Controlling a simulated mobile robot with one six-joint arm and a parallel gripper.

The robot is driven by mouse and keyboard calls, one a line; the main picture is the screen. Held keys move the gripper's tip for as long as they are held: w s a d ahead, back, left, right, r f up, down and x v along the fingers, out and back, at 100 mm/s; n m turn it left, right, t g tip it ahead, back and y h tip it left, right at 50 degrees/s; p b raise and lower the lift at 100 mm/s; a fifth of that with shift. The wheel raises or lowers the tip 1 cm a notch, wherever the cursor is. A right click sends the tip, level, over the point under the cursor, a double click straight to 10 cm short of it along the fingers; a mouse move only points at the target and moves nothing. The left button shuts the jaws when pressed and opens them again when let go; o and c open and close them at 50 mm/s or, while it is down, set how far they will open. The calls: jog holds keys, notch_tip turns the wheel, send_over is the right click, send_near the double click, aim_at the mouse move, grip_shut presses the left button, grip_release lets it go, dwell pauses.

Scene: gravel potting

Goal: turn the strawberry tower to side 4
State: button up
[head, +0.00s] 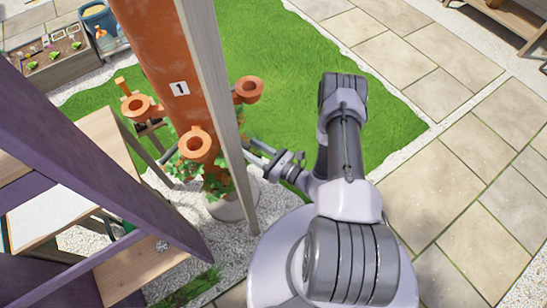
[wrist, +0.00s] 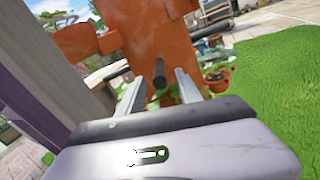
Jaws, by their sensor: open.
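The strawberry tower (head: 155,45) is an orange-brown upright column with cup-like pockets, standing in a pale round base (head: 232,208) with leafy plants low down. A white plate with the number 1 (head: 179,88) faces the head camera. In the wrist view the tower (wrist: 150,38) fills the upper middle. A dark peg (wrist: 159,73) sticks out of it, appearing between my fingers. My gripper (head: 250,147) is open, low at the tower's right side, its tips partly hidden by a post. Whether the fingers touch the peg I cannot tell.
A grey wooden post (head: 215,75) stands close in front of the tower. Purple beams (head: 90,170) and a wooden bench (head: 150,270) crowd the left. Green grass (head: 300,70) and paving (head: 430,200) lie open to the right. A planter box (head: 55,70) stands at the far left.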

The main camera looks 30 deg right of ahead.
jog(key=p+v, duration=0.1)
jog(key=v, duration=1.1)
jog(key=shift+p, duration=0.35)
